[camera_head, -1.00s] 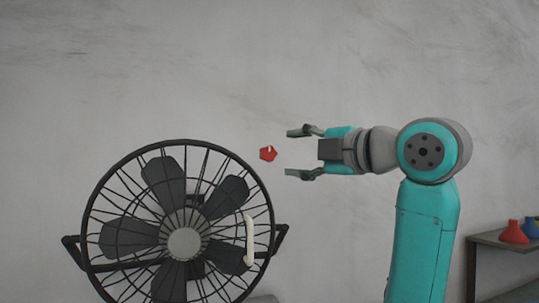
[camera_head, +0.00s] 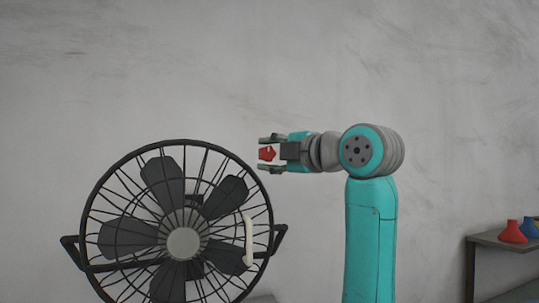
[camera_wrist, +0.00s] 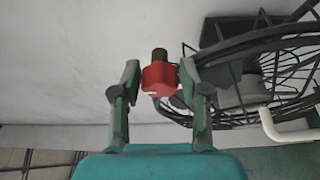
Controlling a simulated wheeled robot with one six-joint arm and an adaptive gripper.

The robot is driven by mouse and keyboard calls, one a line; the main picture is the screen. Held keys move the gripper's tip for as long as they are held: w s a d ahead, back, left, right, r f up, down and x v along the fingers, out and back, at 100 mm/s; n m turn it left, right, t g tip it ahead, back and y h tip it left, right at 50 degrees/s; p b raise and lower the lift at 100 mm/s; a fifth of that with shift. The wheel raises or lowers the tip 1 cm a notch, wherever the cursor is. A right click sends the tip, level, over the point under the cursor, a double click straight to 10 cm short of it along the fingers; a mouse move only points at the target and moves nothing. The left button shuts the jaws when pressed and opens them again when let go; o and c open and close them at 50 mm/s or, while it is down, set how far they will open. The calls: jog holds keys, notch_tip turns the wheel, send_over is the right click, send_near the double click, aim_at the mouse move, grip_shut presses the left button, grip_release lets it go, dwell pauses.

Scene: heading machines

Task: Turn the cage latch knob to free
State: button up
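The red latch knob (camera_head: 267,154) is at the upper right of the fan's round black cage (camera_head: 110,172). In the wrist view the knob (camera_wrist: 159,79) has a dark stem and a small white mark. My gripper (camera_head: 264,153) reaches in from the right with one finger above and one below the knob. In the wrist view my gripper (camera_wrist: 160,75) has a finger on each side of the knob. Narrow gaps seem to show between the knob and both fingers, so it is open around the knob.
A cream curved handle (camera_head: 249,241) is on the cage's right side, also in the wrist view (camera_wrist: 285,128). A black side bracket (camera_head: 281,238) juts out below my gripper. A shelf (camera_head: 487,240) with a red (camera_head: 513,232) and a blue object (camera_head: 531,230) stands far right.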

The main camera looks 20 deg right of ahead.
grip_shut()
jog(key=shift+m, duration=0.3)
jog(key=m+t, duration=0.1)
jog(key=m, duration=0.1)
jog(key=m+t, duration=0.1)
jog(key=m, duration=0.1)
jog(key=shift+f+m, duration=0.2)
jog(key=shift+m, duration=0.1)
jog(key=m+t, duration=0.1)
jog(key=m, duration=0.1)
jog(key=m+h, duration=0.1)
jog(key=m, duration=0.2)
jog(key=shift+a+t+h, duration=0.1)
jog(key=shift+t+h, duration=0.2)
jog(key=shift+t, duration=0.1)
jog(key=m+h, duration=0.1)
jog(key=m, duration=0.2)
jog(key=m+t+h, duration=0.1)
jog(key=m, duration=0.2)
jog(key=shift+f+m+h, duration=0.1)
jog(key=shift+m+h, duration=0.2)
jog(key=shift+h, duration=0.1)
jog(key=shift+a+m+t+h, duration=0.1)
jog(key=shift+m+t+h, duration=0.1)
jog(key=shift+m+h, duration=0.95)
jog(key=shift+m+t+h, duration=0.2)
jog(key=shift+m+h, duration=0.25)
jog(key=shift+m, duration=1.6)
